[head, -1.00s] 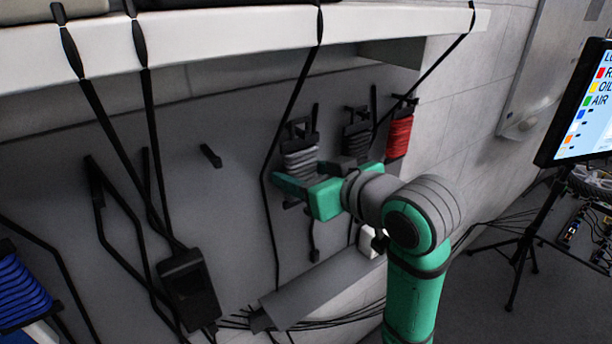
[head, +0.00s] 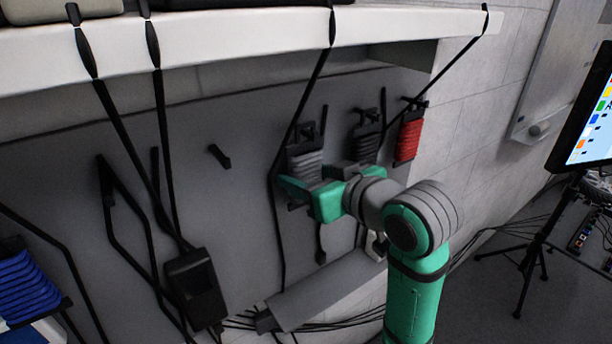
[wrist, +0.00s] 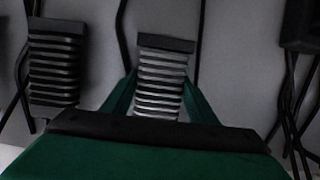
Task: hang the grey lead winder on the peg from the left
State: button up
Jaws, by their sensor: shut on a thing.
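The grey lead winder (head: 306,163), a dark frame wound with grey lead, is upright against the grey wall panel. It also shows in the wrist view (wrist: 162,78), between my two green fingers. My gripper (head: 309,183) is shut on its lower part. A dark bracket shape shows at the winder's top; I cannot tell whether the winder bears on a peg there. A bare dark peg (head: 219,156) sticks out of the panel to the left, with nothing on it.
A black winder (head: 367,142) and a red winder (head: 409,140) hang to the right of the grey one. A black handheld box (head: 195,288) hangs on leads at lower left. A blue winder (head: 28,285) is at far left. A white shelf edge (head: 240,35) crosses above.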

jog(key=o, duration=1)
jog(key=shift+s+d, duration=0.1)
jog(key=shift+d, duration=0.05)
jog(key=shift+o, duration=1.4)
